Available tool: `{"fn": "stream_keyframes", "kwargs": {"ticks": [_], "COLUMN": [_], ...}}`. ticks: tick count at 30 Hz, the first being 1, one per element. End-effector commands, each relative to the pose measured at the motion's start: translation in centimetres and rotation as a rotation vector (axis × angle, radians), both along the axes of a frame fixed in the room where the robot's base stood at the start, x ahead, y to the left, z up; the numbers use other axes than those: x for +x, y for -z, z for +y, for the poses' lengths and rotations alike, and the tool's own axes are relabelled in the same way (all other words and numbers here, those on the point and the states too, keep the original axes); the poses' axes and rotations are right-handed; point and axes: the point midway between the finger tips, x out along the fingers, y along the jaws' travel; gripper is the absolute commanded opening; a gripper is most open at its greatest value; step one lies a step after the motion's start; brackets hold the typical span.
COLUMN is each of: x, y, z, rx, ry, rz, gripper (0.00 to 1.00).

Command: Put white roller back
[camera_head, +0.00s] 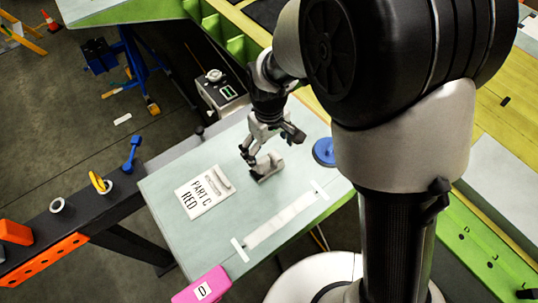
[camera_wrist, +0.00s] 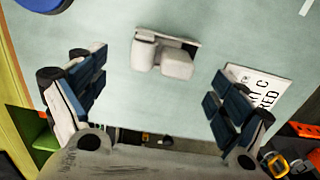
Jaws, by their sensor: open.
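The white roller (camera_wrist: 163,52) appears to be the white rounded piece on the pale table, made of two joined parts with a flat strip along its far edge. In the head view the white roller (camera_head: 268,165) lies just below my gripper (camera_head: 271,147), partly covered by it. My gripper is open and empty above the table. In the wrist view its two dark-padded fingers stand wide apart, one left and one right, with the white roller ahead between them. No contact with it shows.
A white sheet marked PART C RED (camera_head: 205,192) lies left of my gripper. A blue disc (camera_head: 324,152) sits at the table's right edge. A pink block (camera_head: 203,287) is at the front corner. A dark beam with clamps runs along the left.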

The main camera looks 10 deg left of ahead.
Motion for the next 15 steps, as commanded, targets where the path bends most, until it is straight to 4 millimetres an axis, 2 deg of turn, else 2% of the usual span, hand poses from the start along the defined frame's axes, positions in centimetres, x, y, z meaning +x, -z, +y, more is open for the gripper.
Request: {"fn": "stream_keyframes", "kwargs": {"ticks": [1,6,10,15], "x": [0.1,0.1,0.0,0.0], "y": [-1.4,-4.5,-5.9,-6.5], "z": [0.1,0.0,0.0,0.0], "rx": [0.003,0.002,0.001,0.0], "ry": [0.0,0.0,0.0,0.0], "rz": [-0.005,-0.003,-0.001,0.0], "gripper": [0.92,0.92,0.92,0.92]}}
